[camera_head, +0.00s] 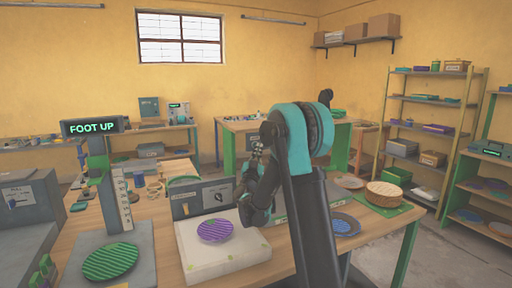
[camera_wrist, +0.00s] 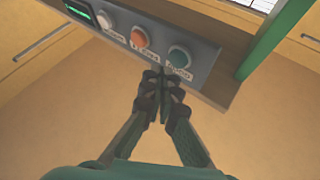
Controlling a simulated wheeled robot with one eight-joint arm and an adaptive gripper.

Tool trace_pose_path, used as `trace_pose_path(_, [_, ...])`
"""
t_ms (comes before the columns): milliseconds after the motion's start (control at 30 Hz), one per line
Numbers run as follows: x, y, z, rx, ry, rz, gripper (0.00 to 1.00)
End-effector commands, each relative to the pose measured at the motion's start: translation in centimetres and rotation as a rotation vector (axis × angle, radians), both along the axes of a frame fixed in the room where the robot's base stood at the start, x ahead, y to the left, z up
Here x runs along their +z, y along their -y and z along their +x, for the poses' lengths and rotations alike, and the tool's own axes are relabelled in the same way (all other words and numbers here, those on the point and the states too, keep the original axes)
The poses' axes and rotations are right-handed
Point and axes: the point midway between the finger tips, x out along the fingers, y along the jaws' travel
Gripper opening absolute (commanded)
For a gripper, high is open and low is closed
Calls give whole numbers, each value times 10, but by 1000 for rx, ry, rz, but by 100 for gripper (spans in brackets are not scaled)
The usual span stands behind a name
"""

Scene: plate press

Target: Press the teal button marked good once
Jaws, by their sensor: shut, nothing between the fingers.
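The teal button (camera_wrist: 180,56) is the right-most of three round buttons on a dark grey panel (camera_wrist: 205,46) in the wrist view. A small, blurred label sits just below it, partly hard to read. My gripper (camera_wrist: 163,74) is shut and empty, with its fingertips just below and left of the teal button, over the lower edge of the panel. I cannot tell whether the tips touch the panel. In the head view my arm stands in front of the bench, and I cannot make out the teal button there.
An orange button (camera_wrist: 139,38) and a white button (camera_wrist: 103,18) sit left of the teal one. A green post (camera_wrist: 268,42) stands right of the panel.

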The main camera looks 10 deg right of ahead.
Motion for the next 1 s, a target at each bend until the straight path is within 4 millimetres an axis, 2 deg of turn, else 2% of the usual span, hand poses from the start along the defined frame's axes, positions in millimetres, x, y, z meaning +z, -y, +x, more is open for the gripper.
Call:
trace_pose_path(233, [0, -2, 7, 0, 0, 0, 0])
trace_pose_path(1000, [0, -4, 11, 0, 0, 0, 0])
